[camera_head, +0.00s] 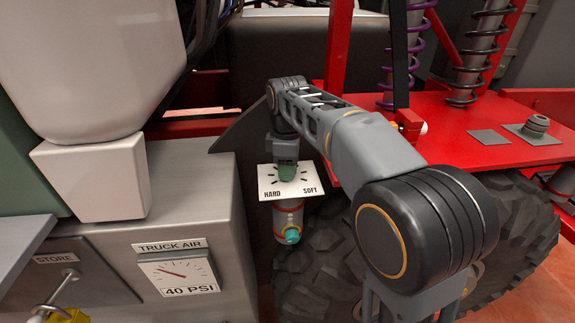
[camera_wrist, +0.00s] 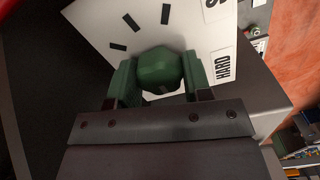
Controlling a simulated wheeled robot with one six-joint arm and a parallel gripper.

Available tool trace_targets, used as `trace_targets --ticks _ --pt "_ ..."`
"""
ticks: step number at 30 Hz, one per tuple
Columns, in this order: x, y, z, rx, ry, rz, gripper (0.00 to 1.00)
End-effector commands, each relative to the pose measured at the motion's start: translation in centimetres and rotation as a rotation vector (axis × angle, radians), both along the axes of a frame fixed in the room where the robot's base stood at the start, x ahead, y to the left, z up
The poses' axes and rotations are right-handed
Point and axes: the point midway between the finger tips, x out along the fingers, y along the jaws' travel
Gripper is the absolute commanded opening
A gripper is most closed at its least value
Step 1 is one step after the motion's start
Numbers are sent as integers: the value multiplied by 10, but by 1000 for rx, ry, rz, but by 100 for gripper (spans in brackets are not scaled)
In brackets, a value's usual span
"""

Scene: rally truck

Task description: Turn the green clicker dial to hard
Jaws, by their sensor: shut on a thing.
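The green clicker dial (camera_head: 287,172) sits on a white plate (camera_head: 293,189) marked HARD at its lower left and SOFT at its lower right, with black tick marks around the dial. In the wrist view the dial (camera_wrist: 160,70) is a dark green faceted knob, with the HARD label (camera_wrist: 222,66) to its right. My gripper (camera_wrist: 160,82) has its two green fingers on either side of the dial, shut on it. In the head view my gripper (camera_head: 286,160) comes down on the dial from above and hides part of it. I cannot tell which mark the dial points to.
A red and grey cylinder (camera_head: 290,222) with a teal end is below the plate. A grey cabinet (camera_head: 195,215) with a TRUCK AIR gauge (camera_head: 178,272) stands at left. A large black tyre (camera_head: 320,262) is behind and below, and red frame parts with coil springs are at right.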

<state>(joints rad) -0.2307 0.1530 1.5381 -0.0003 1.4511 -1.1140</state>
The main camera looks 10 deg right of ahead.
Motion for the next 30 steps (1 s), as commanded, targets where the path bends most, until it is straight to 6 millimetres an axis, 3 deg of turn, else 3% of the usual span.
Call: trace_targets --ticks 15,30 --pt "0 1 2 3 -5 386 22" --pt "0 1 2 2 -5 507 22"
